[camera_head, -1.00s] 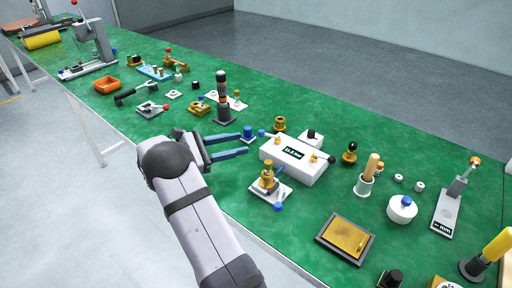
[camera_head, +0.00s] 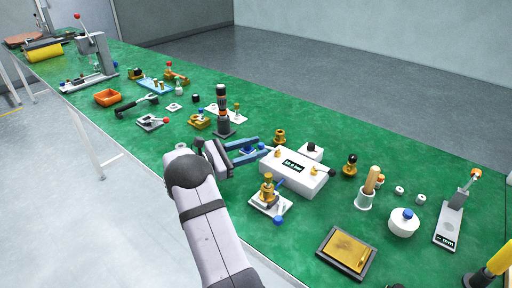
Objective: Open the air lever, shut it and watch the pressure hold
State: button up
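A white box (camera_head: 293,182) with a dark display (camera_head: 295,165) stands on the green bench. The display's white text looks like a number with "bar", but it is too small to read surely. Brass fittings (camera_head: 277,154) sit on its top, and a black knob (camera_head: 331,173) sticks out at its right end. This knob may be the air lever; I cannot tell surely. My gripper (camera_head: 262,147) is left of the box, its two blue fingers apart. A small blue part (camera_head: 248,150) shows between the fingers, with a gap around it; the fingers partly hide it.
A brass valve on a white plate (camera_head: 268,204) stands in front of the box. A black and orange upright tool (camera_head: 222,112) stands behind my gripper. A wooden-handled tool in a white cup (camera_head: 364,196) and a brass tray (camera_head: 346,252) are to the right.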

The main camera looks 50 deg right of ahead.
jog(key=shift+s+d, duration=0.15)
jog(key=shift+d, duration=0.25)
